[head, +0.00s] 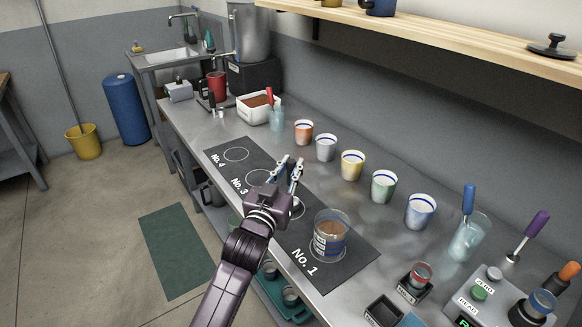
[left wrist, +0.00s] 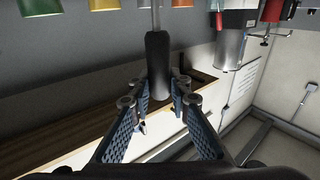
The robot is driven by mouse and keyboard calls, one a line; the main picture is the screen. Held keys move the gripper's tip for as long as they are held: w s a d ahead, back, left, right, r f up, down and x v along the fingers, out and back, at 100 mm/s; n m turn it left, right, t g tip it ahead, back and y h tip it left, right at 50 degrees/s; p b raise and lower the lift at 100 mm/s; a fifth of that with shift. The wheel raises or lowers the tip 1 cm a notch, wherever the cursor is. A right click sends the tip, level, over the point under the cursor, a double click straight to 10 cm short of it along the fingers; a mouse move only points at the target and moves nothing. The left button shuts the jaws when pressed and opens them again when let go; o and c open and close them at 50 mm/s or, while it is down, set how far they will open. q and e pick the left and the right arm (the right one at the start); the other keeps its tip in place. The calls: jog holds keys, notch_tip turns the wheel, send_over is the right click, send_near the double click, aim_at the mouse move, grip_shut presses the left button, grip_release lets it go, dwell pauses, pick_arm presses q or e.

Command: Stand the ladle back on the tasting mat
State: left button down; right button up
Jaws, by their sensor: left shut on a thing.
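The ladle shows in the left wrist view as a black handle (left wrist: 158,65) with a thin grey shaft running to the top edge. My left gripper (head: 291,166) is shut on it; its fingers also show in the left wrist view (left wrist: 152,98), on both sides of the handle. In the head view the gripper is over the dark tasting mat (head: 361,255), near the No. 3 and No. 2 rings, and the ladle there is mostly hidden. The ladle's lower end is out of sight. A glass with brown contents (head: 331,232) stands on the No. 1 ring. My right gripper is not in view.
Several coloured cups, among them a yellow cup (head: 352,165), stand in a row behind the mat. A glass with a blue-handled tool (head: 468,200) and a button panel (head: 479,294) are at the right. A wooden shelf (head: 440,30) hangs above.

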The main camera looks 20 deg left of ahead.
pick_arm(q)
jog(key=c, duration=1.8)
grip_release()
jog(key=shift+f, duration=0.1)
jog(key=shift+s+r, duration=0.1)
jog(key=shift+r, duration=0.1)
jog(key=shift+s+f, duration=0.1)
jog(key=shift+s, duration=0.25)
jog(key=s+p, duration=0.3)
jog(key=s, duration=0.8)
jog(key=shift+a+f, duration=0.2)
jog(key=shift+a, duration=0.05)
